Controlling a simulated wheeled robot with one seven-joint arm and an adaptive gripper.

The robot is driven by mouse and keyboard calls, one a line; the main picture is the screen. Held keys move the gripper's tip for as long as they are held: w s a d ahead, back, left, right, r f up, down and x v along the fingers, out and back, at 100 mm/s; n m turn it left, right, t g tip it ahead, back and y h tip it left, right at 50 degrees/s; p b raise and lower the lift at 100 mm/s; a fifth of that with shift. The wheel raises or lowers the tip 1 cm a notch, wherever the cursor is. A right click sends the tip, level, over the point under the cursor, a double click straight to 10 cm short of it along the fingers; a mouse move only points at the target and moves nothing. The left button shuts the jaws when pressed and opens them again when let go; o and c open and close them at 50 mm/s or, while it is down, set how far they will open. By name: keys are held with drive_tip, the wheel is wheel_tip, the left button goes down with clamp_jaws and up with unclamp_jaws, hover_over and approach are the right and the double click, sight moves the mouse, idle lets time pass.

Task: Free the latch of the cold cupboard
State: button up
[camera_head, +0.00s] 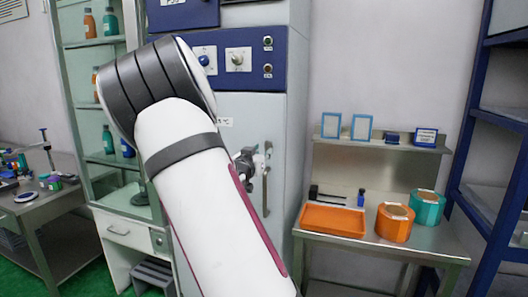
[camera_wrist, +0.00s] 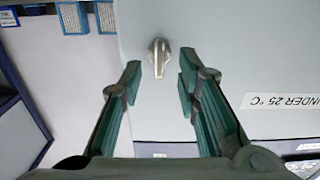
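The cold cupboard (camera_head: 240,108) is a tall grey cabinet with a blue control panel, partly hidden behind my arm. In the wrist view its pale door (camera_wrist: 225,45) fills much of the picture. In the head view my gripper (camera_head: 252,163) is at the door near the vertical handle (camera_head: 265,192); the latch is hard to make out there.
A steel bench (camera_head: 400,246) at right holds an orange tray (camera_head: 333,220) and orange and teal tape rolls. Blue shelving (camera_head: 490,165) stands at far right. A glass cabinet (camera_head: 105,110) with bottles stands left. A label (camera_wrist: 280,101) is on the door.

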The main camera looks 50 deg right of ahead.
drive_tip(key=v, duration=0.9)
idle(0.3)
drive_tip(key=w+a+f+n+t+y, duration=0.3)
drive_tip(key=a+y, duration=0.5)
drive_tip(key=a, duration=0.2)
drive_tip(key=s+a+r+n+y, duration=0.1)
drive_tip(key=s+a+n+y, duration=0.25)
drive_tip(key=a, duration=0.55)
drive_tip(key=s+a+r+n+y, duration=0.1)
drive_tip(key=s+a+n+y, duration=0.1)
drive_tip(key=a+y, duration=0.45)
drive_tip(key=s+a+n+g, duration=0.2)
drive_tip(key=s+a, duration=0.2)
drive_tip(key=s, duration=0.7)
drive_tip(key=s+a+f+n+g+h, duration=0.1)
drive_tip(key=s+a+n+g, duration=0.2)
drive_tip(key=s, duration=0.8)
drive_tip(key=shift+a, duration=0.9)
drive_tip(key=shift+o, duration=0.4)
drive_tip(key=shift+f+h, duration=0.15)
drive_tip(key=shift+h, duration=0.15)
